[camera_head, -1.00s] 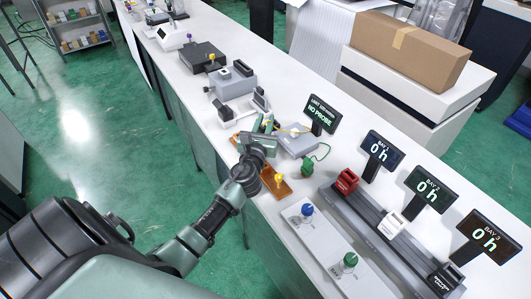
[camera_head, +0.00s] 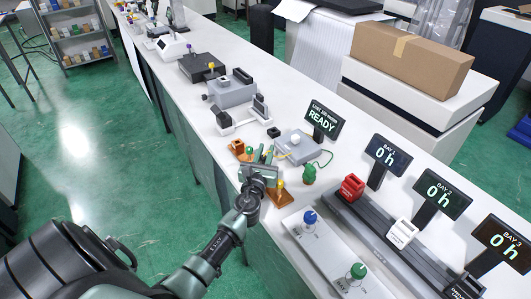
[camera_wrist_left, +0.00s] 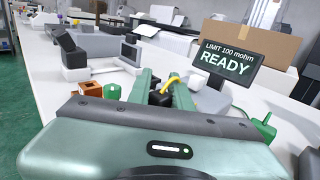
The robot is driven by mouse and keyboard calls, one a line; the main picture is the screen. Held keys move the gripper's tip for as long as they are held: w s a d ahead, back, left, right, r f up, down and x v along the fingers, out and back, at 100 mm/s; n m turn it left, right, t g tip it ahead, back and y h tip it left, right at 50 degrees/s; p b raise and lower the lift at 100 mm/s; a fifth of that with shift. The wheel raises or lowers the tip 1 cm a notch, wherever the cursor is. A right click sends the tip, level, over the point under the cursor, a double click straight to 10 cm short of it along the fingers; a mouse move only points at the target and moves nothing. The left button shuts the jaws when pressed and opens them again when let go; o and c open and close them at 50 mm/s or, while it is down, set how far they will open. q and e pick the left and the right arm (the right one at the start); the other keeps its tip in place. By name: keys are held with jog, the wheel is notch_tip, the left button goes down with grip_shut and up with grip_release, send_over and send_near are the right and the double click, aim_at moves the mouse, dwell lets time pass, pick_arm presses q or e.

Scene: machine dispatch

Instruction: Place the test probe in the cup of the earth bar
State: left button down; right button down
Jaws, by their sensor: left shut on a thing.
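My left gripper (camera_head: 265,156) is over the copper-orange earth bar (camera_head: 279,198), whose middle it hides. It is shut on the test probe, which is mostly hidden between the fingers. The probe's yellow lead (camera_wrist_left: 171,82) rises by the fingers in the left wrist view and runs toward the grey tester. An orange cup (camera_head: 238,146) stands at the bar's far left end, beside a green knob (camera_head: 249,151); it also shows in the left wrist view (camera_wrist_left: 90,88), left of the fingers. A yellow knob (camera_head: 280,183) stands at the near end. My right gripper is not in view.
The grey tester (camera_head: 300,151) stands right of the gripper, its display (camera_head: 322,119) reading READY. A green clamp (camera_head: 309,174) with a green cable is nearby. A black-and-white stand (camera_head: 240,118) is behind. A plate with blue and green knobs (camera_head: 318,252) lies in front.

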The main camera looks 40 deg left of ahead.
pick_arm(q)
jog(key=shift+f, duration=0.2)
jog(key=c, duration=1.3)
grip_release()
jog(key=shift+r, duration=0.25)
jog(key=shift+s+d+f, duration=0.1)
jog(key=shift+s+d, duration=0.05)
jog(key=shift+s, duration=0.15)
jog(key=v, duration=1.1)
jog(key=shift+s+b, duration=0.15)
jog(key=shift+b, duration=0.2)
